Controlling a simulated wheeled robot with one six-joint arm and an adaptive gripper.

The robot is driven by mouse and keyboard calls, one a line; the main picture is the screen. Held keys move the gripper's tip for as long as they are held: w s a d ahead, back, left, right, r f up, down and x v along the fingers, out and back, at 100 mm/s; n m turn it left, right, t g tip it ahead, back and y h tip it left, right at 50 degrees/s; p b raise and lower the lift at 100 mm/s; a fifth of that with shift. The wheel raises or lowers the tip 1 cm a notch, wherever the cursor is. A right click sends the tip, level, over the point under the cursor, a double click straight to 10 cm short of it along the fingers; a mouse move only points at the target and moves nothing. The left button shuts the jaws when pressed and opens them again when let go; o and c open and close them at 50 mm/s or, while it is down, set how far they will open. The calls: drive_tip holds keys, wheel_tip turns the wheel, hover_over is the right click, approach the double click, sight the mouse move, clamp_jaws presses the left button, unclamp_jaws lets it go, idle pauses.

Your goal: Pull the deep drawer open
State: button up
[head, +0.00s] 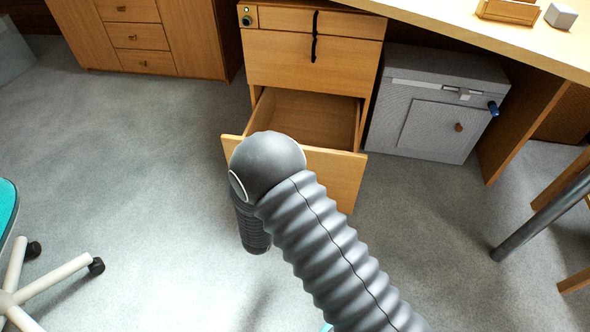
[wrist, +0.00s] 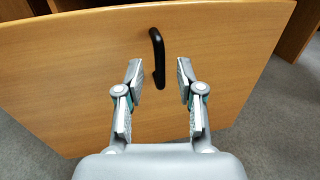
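The deep drawer (head: 335,180) is the bottom drawer of the wooden cabinet under the desk. It stands pulled out, and its empty-looking inside shows in the head view. Its wooden front (wrist: 75,80) fills much of the wrist view. A black upright handle (wrist: 157,58) is fixed on that front. My gripper (wrist: 159,70) is open, with one finger on each side of the handle's lower part and a visible gap on both sides. In the head view my arm covers part of the drawer front and hides the handle and gripper.
Closed upper drawers (head: 290,60) with black handles sit above. A grey box-like unit (head: 440,105) stands to the right under the desk (head: 470,30). A white chair base (head: 45,285) is at lower left, a dark metal leg (head: 540,215) at right. Grey carpet (head: 130,160) is clear left of the drawer.

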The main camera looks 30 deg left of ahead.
drive_tip(key=s, duration=0.8)
drive_tip(key=shift+s+d, duration=0.35)
